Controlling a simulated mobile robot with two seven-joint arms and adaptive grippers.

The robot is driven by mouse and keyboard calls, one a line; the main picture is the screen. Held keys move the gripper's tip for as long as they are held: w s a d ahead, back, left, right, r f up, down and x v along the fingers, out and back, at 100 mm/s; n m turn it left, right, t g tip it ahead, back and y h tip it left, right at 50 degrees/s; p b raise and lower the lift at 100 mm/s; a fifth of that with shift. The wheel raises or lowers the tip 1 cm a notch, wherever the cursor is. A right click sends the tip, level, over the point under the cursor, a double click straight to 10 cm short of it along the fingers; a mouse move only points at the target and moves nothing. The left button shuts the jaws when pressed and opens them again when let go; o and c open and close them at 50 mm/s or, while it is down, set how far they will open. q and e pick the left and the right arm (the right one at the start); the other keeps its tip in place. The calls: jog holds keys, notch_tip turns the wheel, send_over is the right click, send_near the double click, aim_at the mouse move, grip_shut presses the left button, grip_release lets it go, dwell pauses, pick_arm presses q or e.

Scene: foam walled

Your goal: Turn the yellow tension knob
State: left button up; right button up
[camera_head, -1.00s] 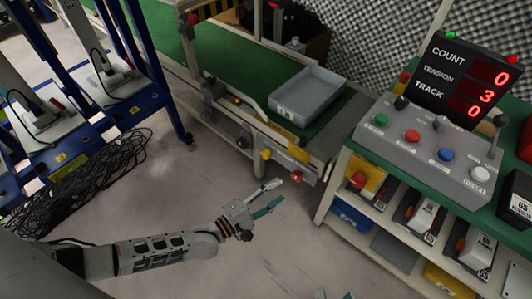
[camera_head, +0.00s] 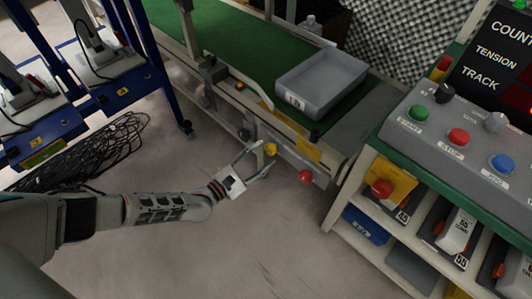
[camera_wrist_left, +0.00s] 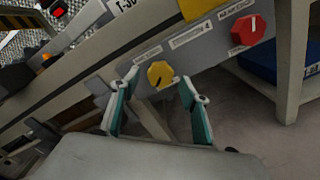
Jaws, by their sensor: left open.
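The yellow tension knob (camera_head: 270,149) sits on the side panel of the green conveyor, low on its frame. In the left wrist view the knob (camera_wrist_left: 160,75) is yellow, many-sided, with a dark pointer mark, and lies between and beyond the two fingers. My left gripper (camera_head: 262,162) is open, its fingertips close to the knob. In the left wrist view the open fingers (camera_wrist_left: 157,95) stand on either side of the knob's lower part; I cannot tell whether they touch it. My right gripper is not in view.
A red knob (camera_head: 305,176) is right of the yellow one, also in the wrist view (camera_wrist_left: 247,30). A grey bin (camera_head: 321,100) stands on the conveyor (camera_head: 230,45). A control console (camera_head: 470,135) on shelving is at right. Cables (camera_head: 95,150) lie on the floor at left.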

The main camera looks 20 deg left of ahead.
pick_arm(q)
jog(key=shift+x, duration=0.85)
jog(key=c, duration=1.1)
